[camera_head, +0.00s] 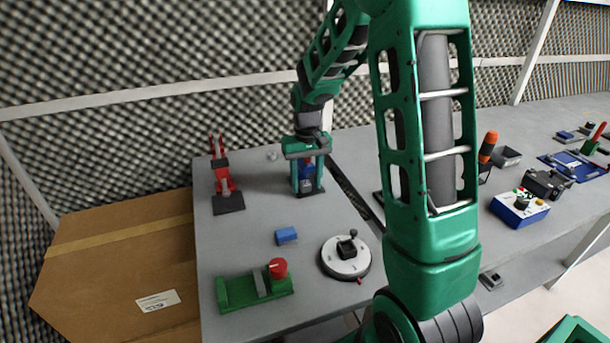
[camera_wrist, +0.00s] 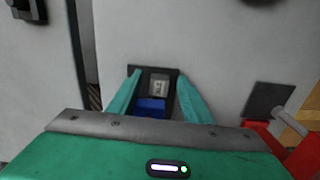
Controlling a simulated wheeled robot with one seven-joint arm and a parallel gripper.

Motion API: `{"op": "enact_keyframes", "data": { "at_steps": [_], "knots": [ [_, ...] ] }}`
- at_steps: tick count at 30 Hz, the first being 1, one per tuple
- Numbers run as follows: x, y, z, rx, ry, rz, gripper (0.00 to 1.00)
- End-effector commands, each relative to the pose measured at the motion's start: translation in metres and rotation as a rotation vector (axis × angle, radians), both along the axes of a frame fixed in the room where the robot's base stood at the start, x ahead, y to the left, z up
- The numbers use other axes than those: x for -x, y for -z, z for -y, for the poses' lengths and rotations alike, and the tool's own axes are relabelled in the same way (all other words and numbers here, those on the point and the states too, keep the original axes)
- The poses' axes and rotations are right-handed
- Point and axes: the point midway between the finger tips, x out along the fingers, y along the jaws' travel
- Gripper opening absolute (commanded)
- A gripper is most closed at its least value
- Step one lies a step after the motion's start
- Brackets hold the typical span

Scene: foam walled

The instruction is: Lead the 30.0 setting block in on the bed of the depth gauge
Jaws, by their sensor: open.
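My gripper (camera_head: 307,190) is open and points down, its two green fingers on either side of a small fixture on the left grey table. In the wrist view the fingers (camera_wrist: 155,90) flank a dark base (camera_wrist: 135,72) bearing a pale, marked piece (camera_wrist: 158,87) and a blue part (camera_wrist: 150,105). The blue part (camera_head: 306,170) also shows between the fingers in the head view. I cannot tell whether the fingers touch it, nor read the marking. A loose blue block (camera_head: 286,235) lies nearer on the table. Which of these is the 30.0 block or the depth gauge is unclear.
A red clamp (camera_head: 222,177) stands left of my gripper. A green fixture with a red knob (camera_head: 277,268) and a round white dial base (camera_head: 345,265) stand nearer. A dark gap (camera_head: 350,190) divides the tables. A cardboard box (camera_head: 120,265) is at left.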

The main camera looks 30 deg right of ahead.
Motion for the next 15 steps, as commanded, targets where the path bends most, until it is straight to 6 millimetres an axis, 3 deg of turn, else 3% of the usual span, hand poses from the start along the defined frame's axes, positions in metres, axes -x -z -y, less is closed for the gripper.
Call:
{"op": "enact_keyframes", "data": {
  "at_steps": [9,15],
  "knots": [
    [0.0001,0.0013,0.0001,0.0,0.0,0.0,0.43],
    [0.0002,0.0012,0.0001,0.0,0.0,-0.001,0.0]
  ]
}}
